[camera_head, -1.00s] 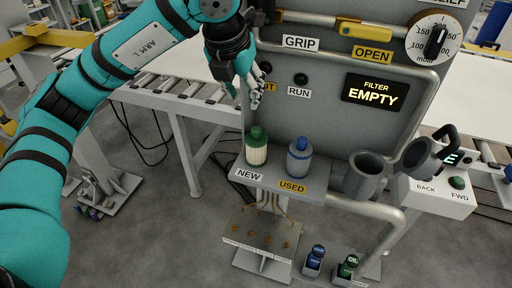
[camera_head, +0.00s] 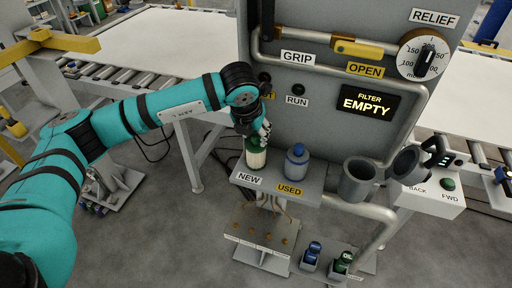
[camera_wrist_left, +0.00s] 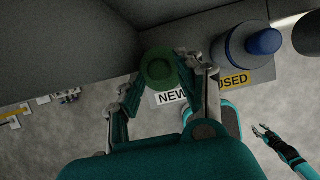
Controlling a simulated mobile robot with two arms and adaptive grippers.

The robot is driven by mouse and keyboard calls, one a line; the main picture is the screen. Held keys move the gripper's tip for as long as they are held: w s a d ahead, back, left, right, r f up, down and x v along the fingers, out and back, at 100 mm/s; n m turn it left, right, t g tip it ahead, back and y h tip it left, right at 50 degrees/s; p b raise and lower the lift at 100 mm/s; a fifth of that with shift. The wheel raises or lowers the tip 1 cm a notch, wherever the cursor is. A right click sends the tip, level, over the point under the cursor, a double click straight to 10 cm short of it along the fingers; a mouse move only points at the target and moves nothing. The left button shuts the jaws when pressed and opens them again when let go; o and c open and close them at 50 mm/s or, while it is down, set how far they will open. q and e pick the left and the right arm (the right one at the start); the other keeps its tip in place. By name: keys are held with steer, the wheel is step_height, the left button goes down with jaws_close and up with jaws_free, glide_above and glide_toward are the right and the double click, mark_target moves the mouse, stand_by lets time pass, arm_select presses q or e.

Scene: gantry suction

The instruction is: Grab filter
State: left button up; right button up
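The new filter (camera_head: 256,160), pale with a green cap, stands upright on the small shelf above the NEW label. My left gripper (camera_head: 262,138) is right at its top in the head view and partly hides the cap. In the left wrist view the green cap (camera_wrist_left: 160,70) lies between the fingers of my left gripper (camera_wrist_left: 158,82), which are apart. I cannot tell whether they touch it. The used filter (camera_head: 297,162), grey-blue with a blue cap, stands to the right above the USED label. My right gripper (camera_wrist_left: 264,134) shows small in the left wrist view, its fingers apart.
The grey panel (camera_head: 330,110) rises right behind the shelf (camera_head: 315,185). Its display (camera_head: 369,103) reads FILTER EMPTY. A grey open cup (camera_head: 357,178) and its tilted lid (camera_head: 405,160) are to the right. Pipes run around the panel. A conveyor stands behind at the left.

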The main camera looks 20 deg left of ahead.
arm_select(q)
steer(key=shift+x, duration=0.8)
jaws_close()
steer(key=shift+r, duration=0.1)
